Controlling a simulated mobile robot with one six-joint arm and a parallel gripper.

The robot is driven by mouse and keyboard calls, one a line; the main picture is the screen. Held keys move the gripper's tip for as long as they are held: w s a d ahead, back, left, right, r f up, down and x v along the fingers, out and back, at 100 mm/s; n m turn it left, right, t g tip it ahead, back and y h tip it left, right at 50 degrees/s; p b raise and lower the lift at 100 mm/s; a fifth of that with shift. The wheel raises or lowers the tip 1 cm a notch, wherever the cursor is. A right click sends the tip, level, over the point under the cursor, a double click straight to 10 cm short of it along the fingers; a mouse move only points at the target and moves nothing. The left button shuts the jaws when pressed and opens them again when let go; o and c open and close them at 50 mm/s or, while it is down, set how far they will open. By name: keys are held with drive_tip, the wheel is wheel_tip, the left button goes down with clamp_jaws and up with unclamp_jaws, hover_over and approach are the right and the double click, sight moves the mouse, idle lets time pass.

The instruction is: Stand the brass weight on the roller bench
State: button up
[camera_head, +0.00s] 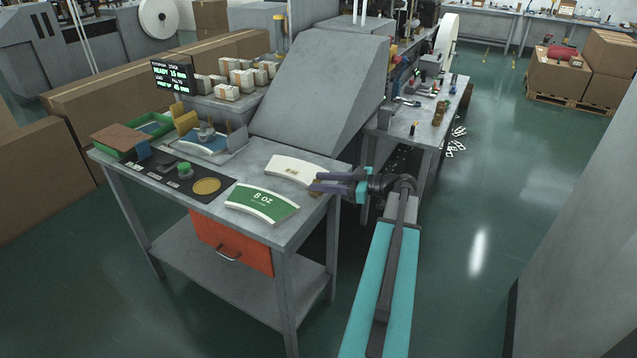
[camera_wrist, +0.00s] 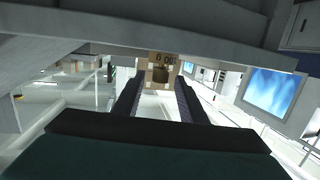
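My gripper (camera_head: 320,186) reaches in from the right, over the right edge of the near grey table (camera_head: 225,222), with its fingers pointing left. Its dark fingers look spread apart. In the wrist view a small brown, brass-like block (camera_wrist: 160,76) shows between the two fingertips (camera_wrist: 158,88), in front of a tan surface with lettering; I see no clear contact. It may be the brass weight. A brass-coloured disc (camera_head: 207,186) lies flat on the dark mat. I cannot tell for certain which bench is the roller bench; a second grey bench (camera_head: 400,122) stands behind, bearing small brass-coloured pieces (camera_head: 438,114).
A white curved sheet (camera_head: 291,168) and a green "8 oz" sheet (camera_head: 262,204) lie on the near table. A green knob (camera_head: 184,170) stands on the mat. A sloped grey housing (camera_head: 325,90) rises behind the gripper. Floor to the right is open.

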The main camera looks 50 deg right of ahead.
drive_tip(key=b+v, duration=0.2)
drive_tip(key=v, duration=0.8)
drive_tip(key=shift+f, duration=0.1)
idle(0.4)
